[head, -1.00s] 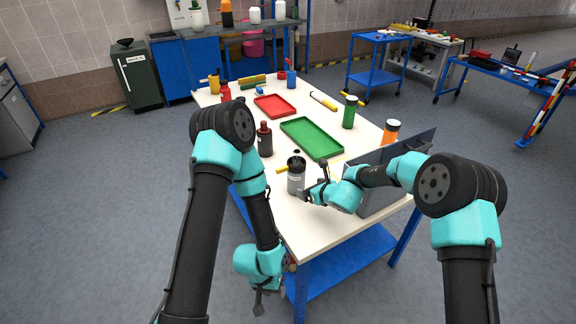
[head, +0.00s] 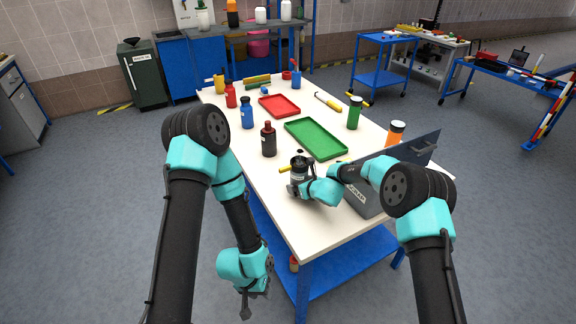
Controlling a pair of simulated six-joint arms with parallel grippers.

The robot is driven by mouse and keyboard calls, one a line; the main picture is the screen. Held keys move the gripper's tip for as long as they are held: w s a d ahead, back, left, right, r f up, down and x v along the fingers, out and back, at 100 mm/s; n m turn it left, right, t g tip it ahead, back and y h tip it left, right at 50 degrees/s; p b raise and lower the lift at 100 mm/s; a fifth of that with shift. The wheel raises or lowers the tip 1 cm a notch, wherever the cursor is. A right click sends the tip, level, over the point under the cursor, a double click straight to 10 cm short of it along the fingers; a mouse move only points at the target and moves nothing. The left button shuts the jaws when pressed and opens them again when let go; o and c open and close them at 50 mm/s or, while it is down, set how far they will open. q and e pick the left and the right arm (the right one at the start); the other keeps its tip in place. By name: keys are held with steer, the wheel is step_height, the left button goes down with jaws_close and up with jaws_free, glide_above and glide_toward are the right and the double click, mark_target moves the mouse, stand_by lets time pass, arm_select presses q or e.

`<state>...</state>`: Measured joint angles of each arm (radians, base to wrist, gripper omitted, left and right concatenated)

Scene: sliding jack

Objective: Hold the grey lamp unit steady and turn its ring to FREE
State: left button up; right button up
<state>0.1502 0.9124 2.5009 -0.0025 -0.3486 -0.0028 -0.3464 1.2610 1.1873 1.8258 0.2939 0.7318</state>
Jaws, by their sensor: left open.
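The grey lamp unit (head: 299,172), a short upright cylinder with a dark top and a pale label, stands near the front of the white table (head: 325,220). My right gripper (head: 295,188) is at its lower part, coming from the right. Its fingers are small and partly hidden by my own wrist, so I cannot tell if they are closed on it. The ring and its marks are too small to read. My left gripper (head: 247,304) is open and empty, hanging low in front of the table's left side, well away from the lamp unit.
A grey box (head: 363,193) with a raised lid stands to the right, close to my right arm. The front table corner is clear.

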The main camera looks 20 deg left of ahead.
steer(key=c, duration=0.7)
stand_by(0.9)
